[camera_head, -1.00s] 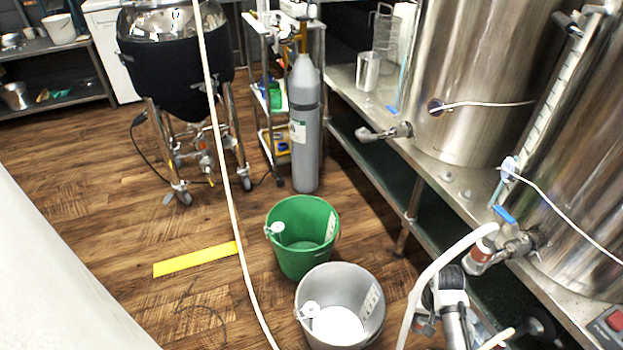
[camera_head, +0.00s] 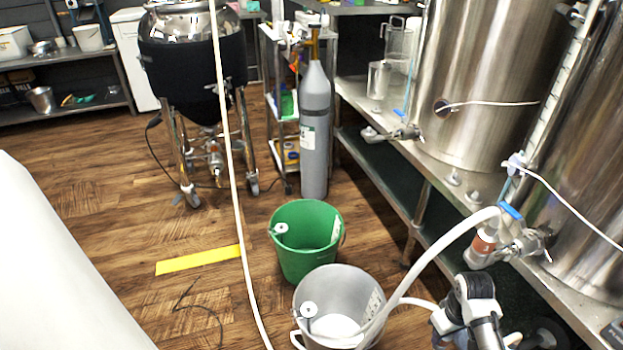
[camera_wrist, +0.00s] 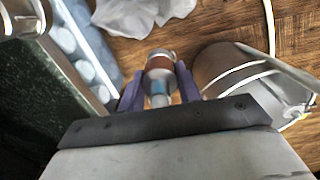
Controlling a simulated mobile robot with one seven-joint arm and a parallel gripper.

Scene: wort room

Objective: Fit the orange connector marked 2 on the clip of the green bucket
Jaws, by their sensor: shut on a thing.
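My gripper (camera_wrist: 158,88), with purple fingers, is shut on a connector with an orange-brown band (camera_wrist: 160,63) in the wrist view. Its number cannot be read. In the head view my arm is at the lower right and the held connector is hidden. The green bucket (camera_head: 302,262) stands on the floor left of my arm, behind the grey bucket. Its white clip (camera_head: 281,229) sits on the near-left inside of the rim and looks empty. My gripper is apart from it.
The grey bucket (camera_head: 322,290) stands between my arm and the green bucket; it also shows in the wrist view (camera_wrist: 222,66). A gas cylinder (camera_head: 315,130) stands behind the green bucket.

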